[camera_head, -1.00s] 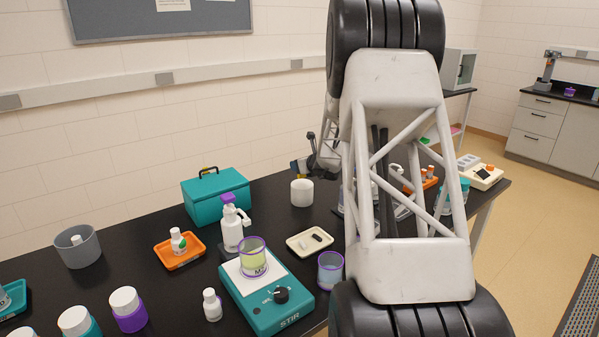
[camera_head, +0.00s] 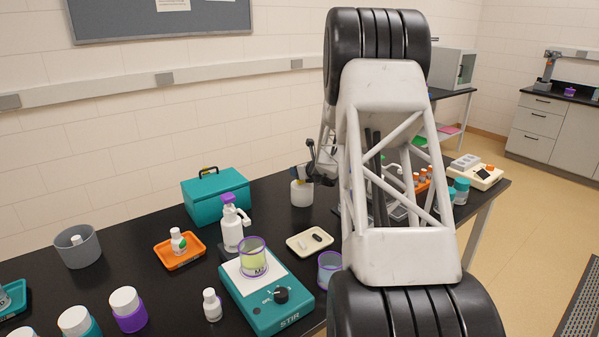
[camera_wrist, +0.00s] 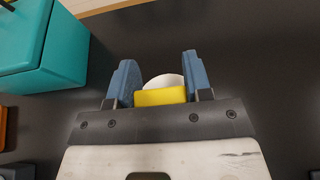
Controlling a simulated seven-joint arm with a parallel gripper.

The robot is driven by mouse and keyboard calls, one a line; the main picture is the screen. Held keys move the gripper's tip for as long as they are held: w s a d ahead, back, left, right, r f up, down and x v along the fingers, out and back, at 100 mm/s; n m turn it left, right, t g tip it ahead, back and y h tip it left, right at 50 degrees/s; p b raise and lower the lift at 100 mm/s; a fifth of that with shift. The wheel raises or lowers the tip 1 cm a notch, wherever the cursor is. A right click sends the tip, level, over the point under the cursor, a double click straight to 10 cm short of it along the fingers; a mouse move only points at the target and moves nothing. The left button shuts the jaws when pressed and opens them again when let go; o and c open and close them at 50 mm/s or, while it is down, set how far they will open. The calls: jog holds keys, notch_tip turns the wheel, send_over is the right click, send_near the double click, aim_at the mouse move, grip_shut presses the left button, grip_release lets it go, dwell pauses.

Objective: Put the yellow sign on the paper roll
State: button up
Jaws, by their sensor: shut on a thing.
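The paper roll (camera_head: 302,195) is a short white cylinder standing on the black bench in the head view, right of the teal box. My gripper (camera_head: 301,177) is at its top and hides part of its upper rim. In the wrist view my gripper (camera_wrist: 160,76) has its two blue fingers shut on the yellow sign (camera_wrist: 160,97). The white top of the paper roll (camera_wrist: 165,80) shows just beyond the sign, between the fingers. The sign's lower edge is hidden, so I cannot tell whether it touches the roll.
The teal box (camera_head: 215,195) stands left of the roll and also shows in the wrist view (camera_wrist: 42,45). A white bottle (camera_head: 232,230), a small cream tray (camera_head: 310,242) and a teal stirrer (camera_head: 266,290) stand nearer. Bench around the roll is clear.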

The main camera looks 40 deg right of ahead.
jog(key=shift+f, duration=0.3)
jog(key=o, duration=0.9)
jog(key=shift+r, duration=0.15)
jog(key=shift+s+r, duration=0.3)
jog(key=shift+s, duration=0.3)
jog(key=v, duration=1)
jog(key=shift+s, duration=0.35)
jog(key=shift+r, duration=0.1)
